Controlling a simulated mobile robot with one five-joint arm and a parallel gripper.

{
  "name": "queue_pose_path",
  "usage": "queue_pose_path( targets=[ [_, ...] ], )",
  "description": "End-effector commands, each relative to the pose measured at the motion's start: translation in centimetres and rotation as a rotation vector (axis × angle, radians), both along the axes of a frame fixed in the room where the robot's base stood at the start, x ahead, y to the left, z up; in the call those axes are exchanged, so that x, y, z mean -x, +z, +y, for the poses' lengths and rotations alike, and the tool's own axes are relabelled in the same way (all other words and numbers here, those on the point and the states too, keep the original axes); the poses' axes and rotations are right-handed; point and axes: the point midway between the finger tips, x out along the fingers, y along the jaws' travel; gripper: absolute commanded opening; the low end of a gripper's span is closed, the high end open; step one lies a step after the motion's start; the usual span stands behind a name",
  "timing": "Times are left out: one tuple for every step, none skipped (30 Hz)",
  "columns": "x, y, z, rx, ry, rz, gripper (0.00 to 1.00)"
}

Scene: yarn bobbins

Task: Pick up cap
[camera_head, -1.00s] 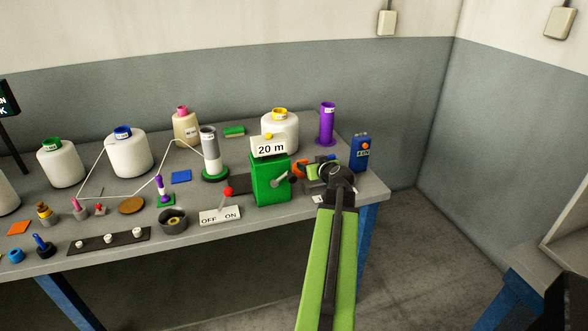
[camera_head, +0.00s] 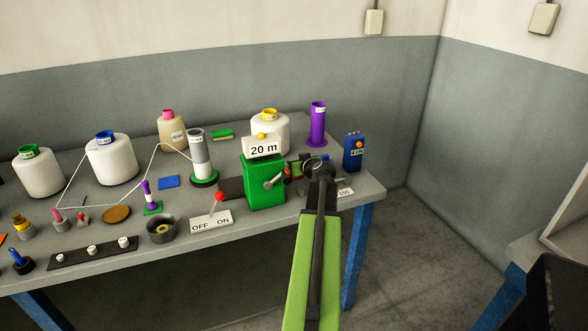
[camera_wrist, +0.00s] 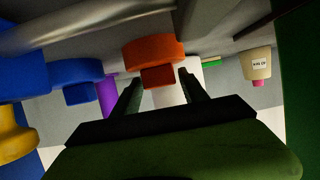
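In the wrist view an orange cap (camera_wrist: 153,50) has a wide disc and a narrower stem, and the stem shows between my fingertips. My gripper (camera_wrist: 160,77) is open, with a gap visible beside the stem. A blue cap (camera_wrist: 75,72) and a yellow cap (camera_wrist: 14,135) show to the left in the wrist view. In the head view my gripper (camera_head: 308,164) is over the bench's right end, just right of the green machine (camera_head: 265,183). My arm hides most of the caps there.
The bench (camera_head: 260,215) holds a grey cylinder (camera_head: 198,155), a purple tube (camera_head: 317,125), white bobbins (camera_head: 110,160) and a blue box (camera_head: 353,152). An OFF/ON plate with a red-knobbed lever (camera_head: 219,196) stands left of the machine. The bench's right edge is close to my arm.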

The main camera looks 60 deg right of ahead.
Motion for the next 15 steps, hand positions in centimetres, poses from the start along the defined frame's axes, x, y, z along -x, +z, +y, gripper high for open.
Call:
queue_pose_path(
  targets=[
    [-0.01,0.0,0.01,0.0,0.0,0.0,0.43],
    [-0.01,0.0,0.02,0.0,0.0,0.0,0.39],
    [-0.01,0.0,0.02,0.0,0.0,0.0,0.34],
    [-0.01,0.0,0.02,0.0,0.0,0.0,0.3],
    [-0.01,0.0,0.02,0.0,0.0,0.0,0.26],
    [-0.02,0.0,0.02,0.0,0.0,0.0,0.21],
    [-0.02,0.0,0.02,0.0,0.0,0.0,0.17],
    [-0.02,0.0,0.02,0.0,0.0,0.0,0.13],
    [-0.02,0.0,0.02,0.0,0.0,0.0,0.08],
    [-0.02,0.0,0.02,0.0,0.0,0.0,0.04],
    [-0.02,0.0,0.02,0.0,0.0,0.0,0.02],
    [-0.02,0.0,0.02,0.0,0.0,0.0,0.01],
    [-0.02,0.0,0.02,0.0,0.0,0.0,0.01],
    [-0.02,0.0,0.02,0.0,0.0,0.0,0.01],
    [-0.02,0.0,0.02,0.0,0.0,0.0,0.01]
  ],
)
